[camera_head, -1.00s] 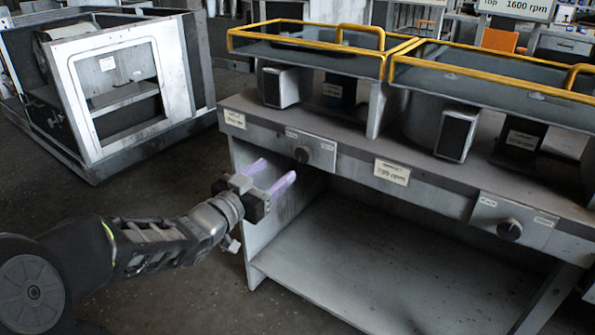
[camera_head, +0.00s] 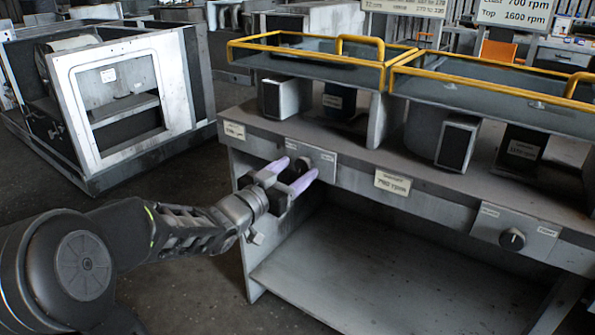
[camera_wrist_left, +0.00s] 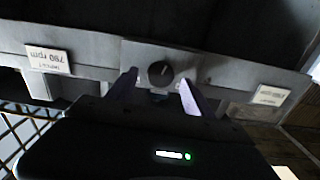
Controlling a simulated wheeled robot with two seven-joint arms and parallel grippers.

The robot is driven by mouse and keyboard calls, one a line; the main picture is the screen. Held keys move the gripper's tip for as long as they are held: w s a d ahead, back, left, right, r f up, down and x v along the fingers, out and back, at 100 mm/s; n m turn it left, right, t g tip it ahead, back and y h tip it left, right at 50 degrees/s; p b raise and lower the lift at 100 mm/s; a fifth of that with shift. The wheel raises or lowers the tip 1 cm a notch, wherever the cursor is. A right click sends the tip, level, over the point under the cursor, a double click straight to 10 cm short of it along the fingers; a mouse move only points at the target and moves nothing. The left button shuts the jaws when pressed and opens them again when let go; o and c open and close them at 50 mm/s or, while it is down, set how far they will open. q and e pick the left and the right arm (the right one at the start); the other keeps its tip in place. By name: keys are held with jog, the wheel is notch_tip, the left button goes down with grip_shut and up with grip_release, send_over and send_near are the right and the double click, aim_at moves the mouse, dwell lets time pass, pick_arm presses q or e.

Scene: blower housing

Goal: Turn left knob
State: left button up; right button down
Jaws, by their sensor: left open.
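The left knob (camera_head: 303,162) is a dark round knob on a light plate on the bench's front panel, partly hidden behind my gripper in the head view. My left gripper (camera_head: 292,171) has pale purple fingers, is open and empty, and points at the knob. In the left wrist view the fingers (camera_wrist_left: 160,84) stand on either side of the knob; I cannot tell whether they touch it. The right knob (camera_head: 512,239) sits on its own plate further right. My right gripper is not in view.
The grey bench (camera_head: 450,195) carries yellow-railed clear covers (camera_head: 335,58) on top. An rpm label (camera_head: 392,182) is between the two knob plates. Below is an open shelf (camera_head: 340,275). A grey housing frame (camera_head: 125,100) stands on the floor at left.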

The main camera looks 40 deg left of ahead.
pick_arm(q)
jog(key=shift+w, duration=0.65)
grip_shut()
